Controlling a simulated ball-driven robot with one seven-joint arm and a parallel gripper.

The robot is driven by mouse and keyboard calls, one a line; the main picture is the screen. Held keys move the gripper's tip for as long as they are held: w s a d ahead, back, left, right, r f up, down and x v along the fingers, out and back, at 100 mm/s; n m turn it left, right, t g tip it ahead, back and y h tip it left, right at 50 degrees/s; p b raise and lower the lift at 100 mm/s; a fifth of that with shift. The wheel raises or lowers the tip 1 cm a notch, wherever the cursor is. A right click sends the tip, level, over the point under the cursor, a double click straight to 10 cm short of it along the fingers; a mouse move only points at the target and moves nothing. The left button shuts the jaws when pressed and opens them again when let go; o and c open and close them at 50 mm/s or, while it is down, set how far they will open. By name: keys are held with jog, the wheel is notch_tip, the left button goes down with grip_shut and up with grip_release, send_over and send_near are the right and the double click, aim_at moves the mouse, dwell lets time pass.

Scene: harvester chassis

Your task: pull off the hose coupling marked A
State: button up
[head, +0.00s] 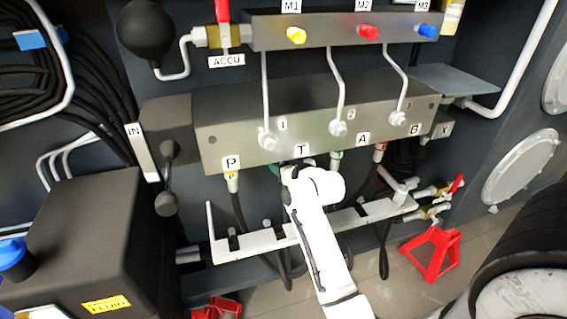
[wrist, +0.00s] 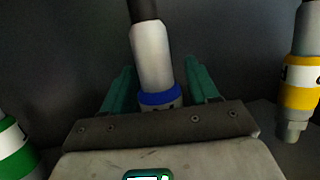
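The coupling under the letter A, with a green band (head: 336,158), hangs below the manifold block (head: 225,128). A green-banded coupling (wrist: 12,140) also shows at the left edge of the wrist view. My gripper (head: 288,166) is under the letter T, one place left of A. In the wrist view my gripper's teal fingers (wrist: 160,68) stand on either side of a blue-banded coupling (wrist: 152,55), with narrow gaps beside it. My gripper looks open around it. The mark on the blue band is mostly hidden by my gripper's body. My arm hides this coupling in the head view.
A yellow-banded coupling (head: 232,178) hangs under P, also at right in the wrist view (wrist: 302,80). A red-banded coupling (head: 380,150) hangs under B. A pale notched rail (head: 265,240) runs below. A lever with a black knob (head: 168,180) stands left of the block.

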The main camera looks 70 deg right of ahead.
grip_shut()
dwell(0.8)
jog(key=shift+f, duration=0.35)
jog(key=shift+f+b, duration=1.5)
jog(key=shift+f, duration=0.5)
